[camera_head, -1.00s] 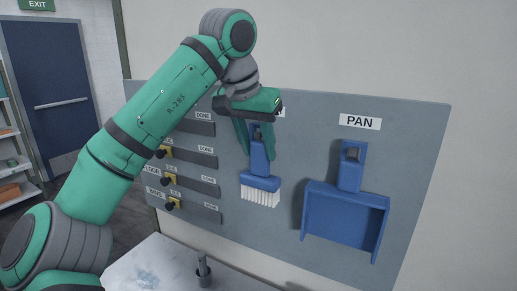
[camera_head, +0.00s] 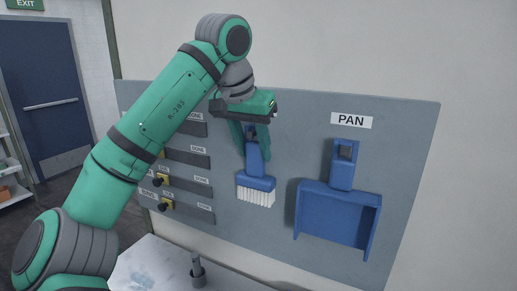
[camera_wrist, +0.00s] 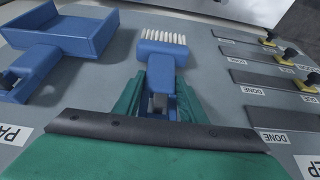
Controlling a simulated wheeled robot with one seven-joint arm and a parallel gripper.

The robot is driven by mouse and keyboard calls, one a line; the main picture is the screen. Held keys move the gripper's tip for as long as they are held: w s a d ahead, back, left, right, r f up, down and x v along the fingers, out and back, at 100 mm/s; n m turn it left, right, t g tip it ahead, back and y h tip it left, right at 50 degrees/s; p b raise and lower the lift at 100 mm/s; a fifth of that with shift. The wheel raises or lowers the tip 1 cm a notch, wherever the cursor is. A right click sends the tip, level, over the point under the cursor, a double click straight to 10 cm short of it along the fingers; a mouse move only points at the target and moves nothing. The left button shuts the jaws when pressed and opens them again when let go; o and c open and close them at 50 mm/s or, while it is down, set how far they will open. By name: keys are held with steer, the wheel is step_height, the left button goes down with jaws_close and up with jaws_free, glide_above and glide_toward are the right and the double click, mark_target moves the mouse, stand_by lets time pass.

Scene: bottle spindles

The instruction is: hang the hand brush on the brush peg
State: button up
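My gripper (camera_head: 254,152) points down the board, with one green finger on each side of the handle. The fingertips are beside the handle in the wrist view (camera_wrist: 160,82); touching or a small gap cannot be made out.
A blue dustpan (camera_head: 338,215) hangs under the PAN label to the right. The grey board (camera_head: 410,130) has several slotted strips with yellow and black knobs on the left. A short grey post (camera_head: 197,270) stands on the white surface below. A door is far left.

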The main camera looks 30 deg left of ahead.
steer(key=o, duration=0.5)
steer(key=v, duration=1)
steer(key=shift+r, duration=0.4)
